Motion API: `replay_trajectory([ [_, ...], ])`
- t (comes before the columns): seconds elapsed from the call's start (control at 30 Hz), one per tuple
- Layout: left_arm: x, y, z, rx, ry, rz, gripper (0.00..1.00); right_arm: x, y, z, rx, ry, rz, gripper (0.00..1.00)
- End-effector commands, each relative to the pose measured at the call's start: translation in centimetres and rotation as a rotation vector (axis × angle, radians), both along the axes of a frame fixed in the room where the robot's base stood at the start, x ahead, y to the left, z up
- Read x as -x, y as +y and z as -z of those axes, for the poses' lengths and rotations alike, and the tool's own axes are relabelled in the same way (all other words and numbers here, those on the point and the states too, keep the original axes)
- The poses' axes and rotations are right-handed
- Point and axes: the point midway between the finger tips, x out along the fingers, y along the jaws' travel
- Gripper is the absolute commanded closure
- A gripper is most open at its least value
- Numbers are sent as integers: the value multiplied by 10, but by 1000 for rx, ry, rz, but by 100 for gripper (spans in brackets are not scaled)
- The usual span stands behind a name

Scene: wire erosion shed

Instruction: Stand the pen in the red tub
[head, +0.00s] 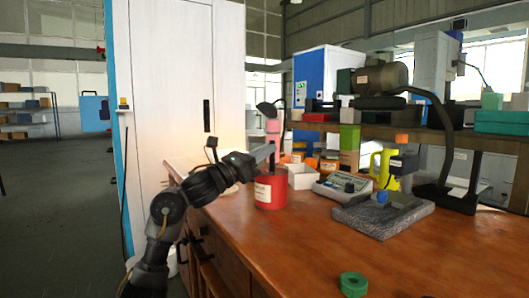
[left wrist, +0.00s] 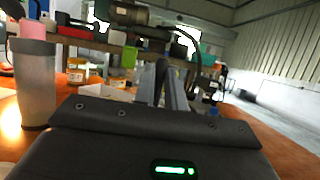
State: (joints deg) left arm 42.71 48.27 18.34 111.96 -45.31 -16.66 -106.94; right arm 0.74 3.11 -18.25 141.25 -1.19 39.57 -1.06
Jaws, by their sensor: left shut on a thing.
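The red tub (head: 270,191) stands upright on the wooden bench in the head view, with a pale label on its side. My left gripper (head: 267,154) is at the tub's mouth, its grey fingers just above and behind the rim. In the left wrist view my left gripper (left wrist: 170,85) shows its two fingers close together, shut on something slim. My right gripper is not in view.
A white open box (head: 301,176) and a grey control unit (head: 341,186) stand right of the tub. A dark stone slab (head: 382,218) lies farther right. A green ring (head: 353,284) lies at the front. The bench front is mostly clear.

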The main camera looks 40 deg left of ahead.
Motion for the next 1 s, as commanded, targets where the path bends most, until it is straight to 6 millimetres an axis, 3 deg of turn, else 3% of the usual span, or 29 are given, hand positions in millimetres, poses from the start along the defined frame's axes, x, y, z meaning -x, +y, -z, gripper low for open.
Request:
replay_trajectory([
  [0.03,0,0,0,0,0,0,100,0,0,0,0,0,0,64],
  [0.07,0,0,0,0,0,0,84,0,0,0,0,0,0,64],
  [0.23,0,0,0,0,0,0,62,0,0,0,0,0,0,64],
  [0.63,7,3,4,-1,1,-3,62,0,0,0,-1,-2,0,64],
  [1.0,60,18,28,-1,3,-1,62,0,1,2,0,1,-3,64],
])
